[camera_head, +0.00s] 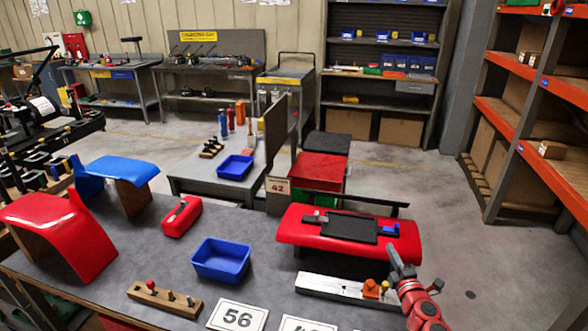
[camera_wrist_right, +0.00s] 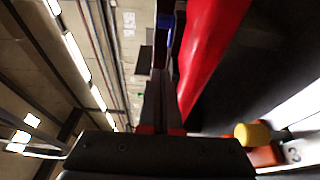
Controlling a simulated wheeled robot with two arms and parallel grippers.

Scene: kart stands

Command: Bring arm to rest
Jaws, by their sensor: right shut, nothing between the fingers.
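My right arm comes into the head view at the lower right. Its gripper (camera_head: 391,250) is shut and empty, with the fingertips by the front right edge of a red curved panel (camera_head: 405,243). I cannot tell whether they touch it. In the right wrist view the shut fingers (camera_wrist_right: 165,60) point up, and the red panel (camera_wrist_right: 212,45) runs close beside them. My left gripper is not in view.
A black plate (camera_head: 350,226) lies on the red panel. A metal rail (camera_head: 330,285) with orange parts lies near my right gripper. A blue bin (camera_head: 221,260), a red toolbox (camera_head: 182,217) and number cards (camera_head: 238,316) are on the grey table. Open floor (camera_head: 480,275) lies to the right.

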